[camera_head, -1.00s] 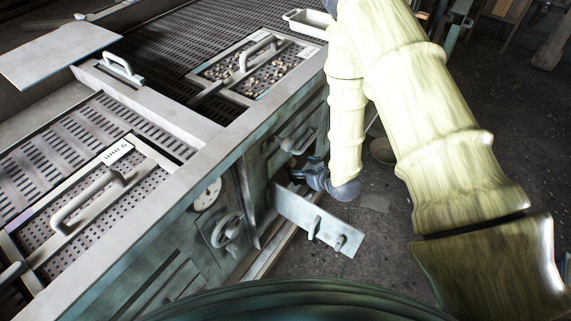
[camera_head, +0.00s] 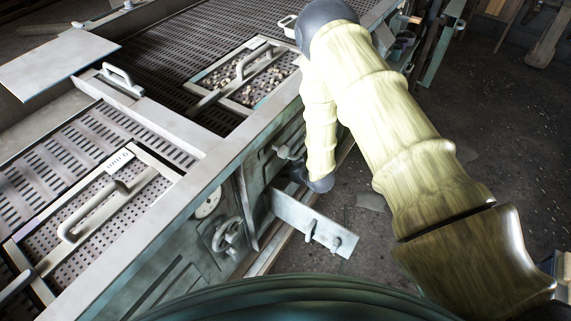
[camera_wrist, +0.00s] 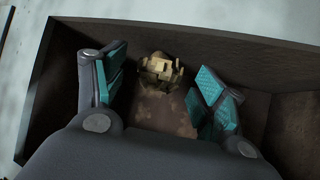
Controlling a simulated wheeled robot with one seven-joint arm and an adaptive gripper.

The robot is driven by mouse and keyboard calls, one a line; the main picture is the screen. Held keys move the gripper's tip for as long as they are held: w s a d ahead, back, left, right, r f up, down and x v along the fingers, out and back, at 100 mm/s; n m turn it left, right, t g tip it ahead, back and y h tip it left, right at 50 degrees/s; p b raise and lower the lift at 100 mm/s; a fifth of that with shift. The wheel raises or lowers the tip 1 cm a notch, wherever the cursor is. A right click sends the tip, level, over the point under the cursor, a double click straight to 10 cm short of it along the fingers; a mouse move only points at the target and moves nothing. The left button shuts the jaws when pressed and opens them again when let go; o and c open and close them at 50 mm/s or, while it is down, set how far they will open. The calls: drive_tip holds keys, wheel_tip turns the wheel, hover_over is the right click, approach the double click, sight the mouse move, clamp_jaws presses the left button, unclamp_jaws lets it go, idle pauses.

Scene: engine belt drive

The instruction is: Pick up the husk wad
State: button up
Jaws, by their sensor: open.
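The husk wad (camera_wrist: 160,68) is a pale yellow-brown, ragged clump. In the wrist view it lies inside a dark-walled recess, near the far wall. My gripper (camera_wrist: 158,88) is open, with teal pads on both fingers. The wad shows between the fingertips and a little beyond them, and nothing is held. How far the fingers are above it cannot be told. In the head view the wad is hidden, and my gripper is out of sight at the machine's side behind my arm.
The recess wall (camera_wrist: 200,38) runs close around the fingers. In the head view, an open metal door (camera_head: 314,226) juts out from the green machine side. A perforated tray (camera_head: 245,75) with small bits lies on the machine top. Dark floor is free at right.

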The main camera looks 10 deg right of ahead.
drive_tip(key=shift+w+f, duration=0.15)
drive_tip(key=shift+c, duration=0.3)
drive_tip(key=c, duration=0.9)
drive_tip(key=shift+c, duration=0.2)
